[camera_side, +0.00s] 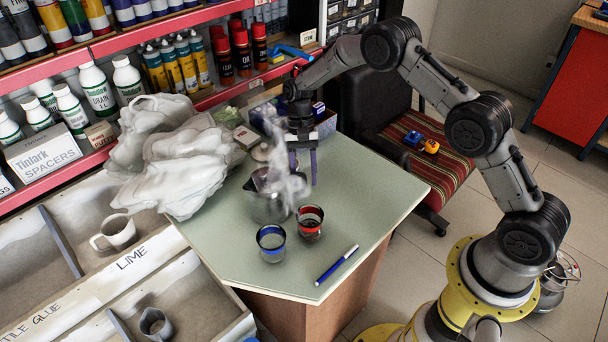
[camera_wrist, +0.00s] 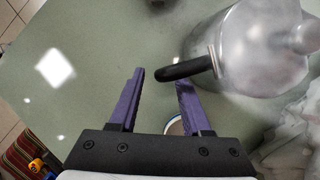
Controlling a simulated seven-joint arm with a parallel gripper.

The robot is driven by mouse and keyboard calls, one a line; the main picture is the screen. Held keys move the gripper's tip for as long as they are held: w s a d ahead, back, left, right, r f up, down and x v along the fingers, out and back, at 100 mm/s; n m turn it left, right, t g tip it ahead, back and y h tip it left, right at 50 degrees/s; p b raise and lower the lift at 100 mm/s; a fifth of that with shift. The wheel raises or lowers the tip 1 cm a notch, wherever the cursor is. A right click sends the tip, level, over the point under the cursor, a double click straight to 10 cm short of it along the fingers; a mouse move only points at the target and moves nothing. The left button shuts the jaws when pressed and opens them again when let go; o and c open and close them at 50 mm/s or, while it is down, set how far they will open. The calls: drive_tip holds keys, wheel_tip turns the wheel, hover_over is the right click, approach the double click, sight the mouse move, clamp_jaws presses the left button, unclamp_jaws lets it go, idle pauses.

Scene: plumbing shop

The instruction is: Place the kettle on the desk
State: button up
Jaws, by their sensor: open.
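The kettle (camera_side: 268,207) is a grey metal pot with steam rising over it. It appears to stand upright on the green desk (camera_side: 385,195), left of my gripper (camera_side: 303,165). In the wrist view, the kettle (camera_wrist: 245,55) is at the upper right, and its black handle (camera_wrist: 187,68) points left. My gripper (camera_wrist: 161,82) is open with two purple fingers. The handle's end shows between and just beyond the fingertips; I cannot tell whether it touches them. Steam partly hides the kettle in the side view.
A blue-rimmed glass (camera_side: 271,243), a red-rimmed glass (camera_side: 310,223) and a blue marker (camera_side: 337,265) are in front of the kettle. A crumpled white plastic heap (camera_side: 175,155) covers the desk's left part. A box (camera_side: 322,122) stands behind. The desk's right side is clear.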

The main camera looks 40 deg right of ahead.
drive_tip(key=v, duration=1.2)
drive_tip(key=s+r+n+t, duration=0.2)
drive_tip(key=s+r, duration=0.4)
drive_tip(key=r, duration=0.6)
drive_tip(key=s+r+n+t+h, duration=0.1)
drive_tip(key=s+r+n+t, duration=0.2)
drive_tip(key=s, duration=0.7)
drive_tip(key=s+r+n+t+h, duration=0.15)
drive_tip(key=s+r, duration=0.35)
drive_tip(key=s, duration=0.5)
drive_tip(key=s+f+n+t, duration=0.2)
drive_tip(key=s+f, duration=0.1)
drive_tip(key=s, duration=0.6)
drive_tip(key=shift+f+t, duration=0.2)
drive_tip(key=shift+t, duration=0.15)
